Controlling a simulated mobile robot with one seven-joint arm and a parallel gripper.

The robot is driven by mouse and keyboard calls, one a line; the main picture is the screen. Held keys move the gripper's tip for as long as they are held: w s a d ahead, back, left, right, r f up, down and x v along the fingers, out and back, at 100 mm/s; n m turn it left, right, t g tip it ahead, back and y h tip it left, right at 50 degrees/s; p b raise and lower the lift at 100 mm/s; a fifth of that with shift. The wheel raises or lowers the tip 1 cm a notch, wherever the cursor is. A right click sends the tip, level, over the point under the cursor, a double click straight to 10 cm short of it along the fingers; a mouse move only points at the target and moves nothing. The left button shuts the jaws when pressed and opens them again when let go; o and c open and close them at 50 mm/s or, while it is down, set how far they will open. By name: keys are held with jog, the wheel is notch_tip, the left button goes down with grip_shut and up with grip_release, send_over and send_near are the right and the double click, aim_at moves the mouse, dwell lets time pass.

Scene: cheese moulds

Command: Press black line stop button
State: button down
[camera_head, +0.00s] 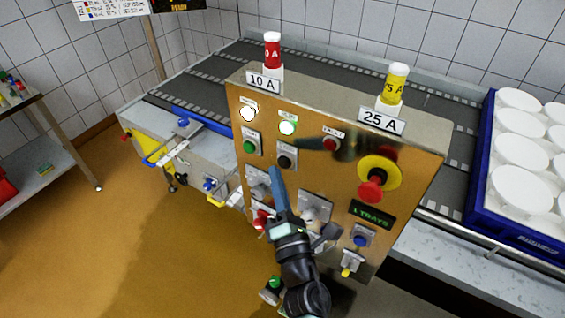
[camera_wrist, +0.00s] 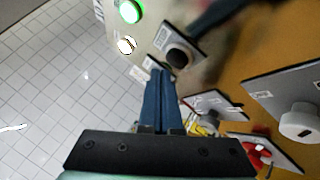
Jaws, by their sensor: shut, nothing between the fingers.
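The black button (camera_head: 287,161) sits on a square plate on the brass control panel (camera_head: 335,180), right of the green button (camera_head: 249,146). In the wrist view the black button (camera_wrist: 178,58) is just beyond my fingertips, slightly to the right. My gripper (camera_head: 273,172) is shut and empty, with its blue fingers together; the fingers also show in the wrist view (camera_wrist: 160,74). In the head view the tips are just below and left of the black button. I cannot tell whether they touch the panel.
A red emergency knob on a yellow ring (camera_head: 379,177) sticks out at the panel's right. Switches and knobs (camera_head: 313,208) lie below the black button, close to my arm. A conveyor (camera_head: 215,92) runs behind the panel. A blue crate (camera_head: 483,160) of white moulds stands right.

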jog(key=shift+w, duration=0.1)
dwell(0.7)
jog(key=shift+w+d, duration=0.25)
jog(key=shift+w, duration=0.05)
jog(key=shift+w+d, duration=0.3)
jog(key=shift+w, duration=0.05)
dwell(0.8)
jog(key=shift+s+a, duration=0.1)
dwell(0.3)
jog(key=shift+s+a, duration=0.45)
jog(key=shift+s, duration=0.15)
jog(key=shift+s+a+b, duration=0.6)
jog(key=shift+s+a, duration=0.15)
jog(key=shift+s, duration=0.3)
jog(key=shift+s+a+b, duration=0.6)
jog(key=shift+s+a, duration=0.15)
jog(key=shift+s, duration=0.25)
